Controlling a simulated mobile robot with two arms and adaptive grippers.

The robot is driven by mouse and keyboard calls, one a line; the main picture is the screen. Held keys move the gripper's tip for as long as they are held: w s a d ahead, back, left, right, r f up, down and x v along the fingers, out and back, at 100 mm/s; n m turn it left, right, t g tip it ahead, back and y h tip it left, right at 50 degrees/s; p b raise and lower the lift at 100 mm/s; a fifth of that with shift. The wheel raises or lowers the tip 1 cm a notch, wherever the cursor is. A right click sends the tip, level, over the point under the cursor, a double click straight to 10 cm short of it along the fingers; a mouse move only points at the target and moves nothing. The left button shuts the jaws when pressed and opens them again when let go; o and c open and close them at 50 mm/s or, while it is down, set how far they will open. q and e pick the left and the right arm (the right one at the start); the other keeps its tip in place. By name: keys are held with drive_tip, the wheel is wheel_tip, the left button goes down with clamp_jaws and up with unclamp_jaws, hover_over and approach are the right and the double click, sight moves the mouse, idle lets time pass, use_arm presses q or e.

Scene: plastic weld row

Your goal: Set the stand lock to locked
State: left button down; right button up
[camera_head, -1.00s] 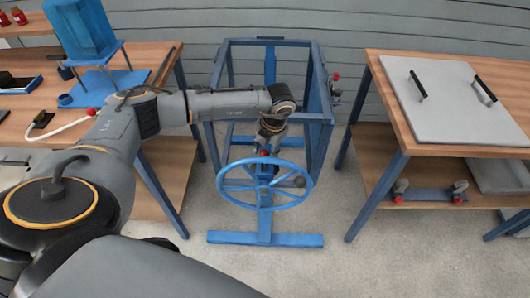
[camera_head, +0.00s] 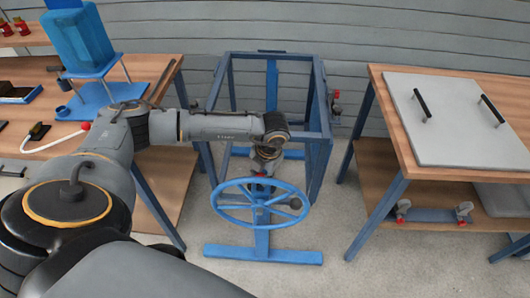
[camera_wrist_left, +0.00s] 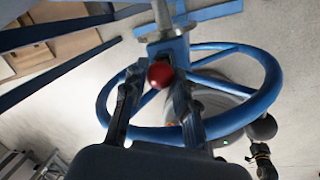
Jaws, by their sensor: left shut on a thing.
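The stand lock shows as a red ball knob (camera_wrist_left: 160,74) near a blue bracket, beside the blue handwheel (camera_head: 259,222) on its floor stand (camera_head: 263,253). The exact contact is hard to see. My right gripper is out of view.
A blue frame (camera_head: 318,135) stands behind the wheel. A bench with a grey panel (camera_head: 450,130) is on the right, and a wooden bench (camera_head: 150,70) with a blue tank (camera_head: 78,40) is on the left. Concrete floor is clear around the stand.

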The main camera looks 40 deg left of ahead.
use_arm(q)
drive_tip(key=c, duration=1.3)
unclamp_jaws()
drive_tip(key=shift+s+f, duration=0.1)
drive_tip(key=shift+f, duration=0.05)
drive_tip(key=shift+d, duration=0.1)
drive_tip(key=shift+r, duration=0.35)
drive_tip(key=r, duration=0.3)
drive_tip(key=d+r, duration=0.1)
drive_tip(key=r, duration=0.3)
drive_tip(key=d+r, duration=0.1)
drive_tip(key=r, duration=0.3)
drive_tip(key=shift+d+r, duration=0.1)
drive_tip(key=shift+d, duration=0.05)
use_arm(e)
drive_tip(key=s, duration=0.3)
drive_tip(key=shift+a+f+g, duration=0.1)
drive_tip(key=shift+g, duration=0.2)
